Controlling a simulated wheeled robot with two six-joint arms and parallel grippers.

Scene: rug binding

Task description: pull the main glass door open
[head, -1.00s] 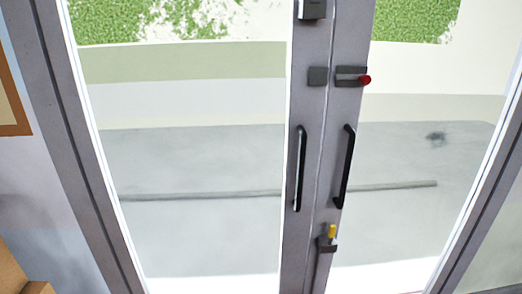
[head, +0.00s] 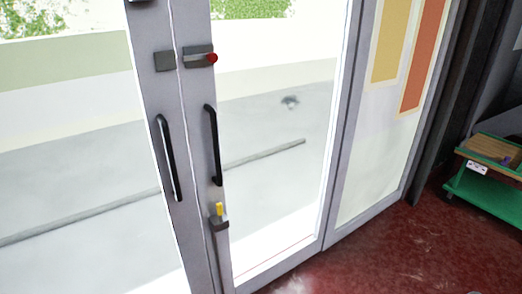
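The glass double door fills the left and middle of the head view. Its left leaf (head: 80,150) and right leaf (head: 275,130) meet at grey stiles, and both look closed. A black pull handle is on the left leaf (head: 168,158) and another on the right leaf (head: 213,146). A slide bolt with a red knob (head: 211,58) sits above the handles, across from a grey plate (head: 165,61) on the left stile. A lower latch with a yellow tab (head: 219,210) sits below the right handle. Neither of my grippers shows.
A fixed side panel (head: 375,140) with yellow and orange sheets stands right of the door. A green cart (head: 490,186) with a wooden top is at the far right. The red floor (head: 390,250) in front of the panel is clear.

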